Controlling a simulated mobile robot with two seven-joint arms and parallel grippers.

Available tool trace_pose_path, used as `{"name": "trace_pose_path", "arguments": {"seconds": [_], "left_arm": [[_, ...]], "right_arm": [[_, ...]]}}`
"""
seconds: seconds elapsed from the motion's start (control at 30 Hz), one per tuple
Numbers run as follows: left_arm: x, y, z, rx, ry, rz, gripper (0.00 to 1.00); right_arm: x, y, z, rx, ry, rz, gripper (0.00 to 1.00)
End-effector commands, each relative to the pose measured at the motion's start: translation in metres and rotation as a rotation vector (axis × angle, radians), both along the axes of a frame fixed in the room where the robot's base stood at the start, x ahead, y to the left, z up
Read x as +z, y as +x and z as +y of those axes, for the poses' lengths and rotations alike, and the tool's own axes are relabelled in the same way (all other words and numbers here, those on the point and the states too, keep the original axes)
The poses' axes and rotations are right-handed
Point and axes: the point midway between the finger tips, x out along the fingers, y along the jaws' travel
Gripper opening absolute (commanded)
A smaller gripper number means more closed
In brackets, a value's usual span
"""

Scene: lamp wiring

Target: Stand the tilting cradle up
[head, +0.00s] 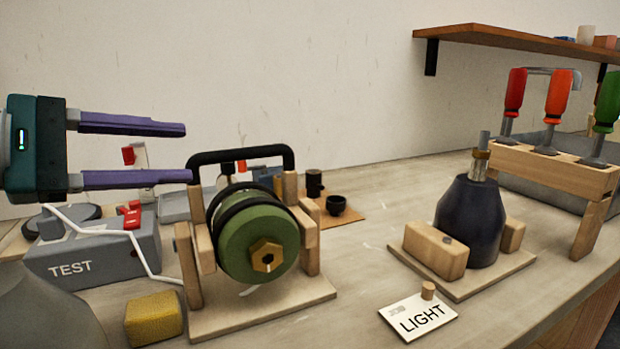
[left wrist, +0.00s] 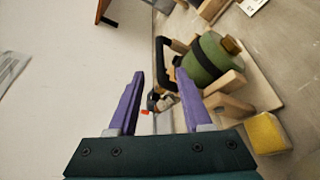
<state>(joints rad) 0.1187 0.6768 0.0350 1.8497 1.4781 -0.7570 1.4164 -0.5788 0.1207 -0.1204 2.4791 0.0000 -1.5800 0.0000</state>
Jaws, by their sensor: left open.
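The tilting cradle is a wooden frame (head: 187,265) on a flat wooden base, with a black bar handle (head: 240,155) across its top. It holds a green cylinder (head: 247,238) with black bands, lying on its side with a brass hex nut facing me. The cradle frame also shows in the left wrist view (left wrist: 230,104), with the handle (left wrist: 164,62) near the fingertips. My left gripper (head: 187,153) is open and empty, its purple fingers one above the other, just left of the handle. It also shows in the left wrist view (left wrist: 159,74). My right gripper is out of view.
A grey TEST box (head: 90,262) and a yellow sponge-like block (head: 153,318) stand left of the cradle. A dark blue lamp body (head: 470,222) stands upright between wooden blocks at right, behind a LIGHT card (head: 417,317). A screwdriver rack (head: 555,172) stands farther right.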

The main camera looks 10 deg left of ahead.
Motion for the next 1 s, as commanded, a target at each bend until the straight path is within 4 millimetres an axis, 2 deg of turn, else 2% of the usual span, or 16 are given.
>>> {"name": "trace_pose_path", "arguments": {"seconds": [0.17, 0.53, 0.7, 0.97, 1.0], "left_arm": [[-0.004, 0.018, -0.015, -0.003, -0.001, -0.004, 0.49], [-0.02, 0.065, -0.051, -0.002, 0.0, -0.003, 0.49], [-0.02, 0.072, -0.058, -0.002, 0.003, -0.002, 0.49], [-0.02, 0.073, -0.058, -0.002, 0.004, -0.001, 0.49], [-0.02, 0.073, -0.058, -0.002, 0.004, -0.001, 0.46]], "right_arm": [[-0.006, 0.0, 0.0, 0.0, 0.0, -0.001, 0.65], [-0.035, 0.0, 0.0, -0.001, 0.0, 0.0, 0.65], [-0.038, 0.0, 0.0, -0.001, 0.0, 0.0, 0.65], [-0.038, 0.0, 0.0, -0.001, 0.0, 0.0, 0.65], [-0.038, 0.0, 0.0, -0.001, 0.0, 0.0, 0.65]]}}
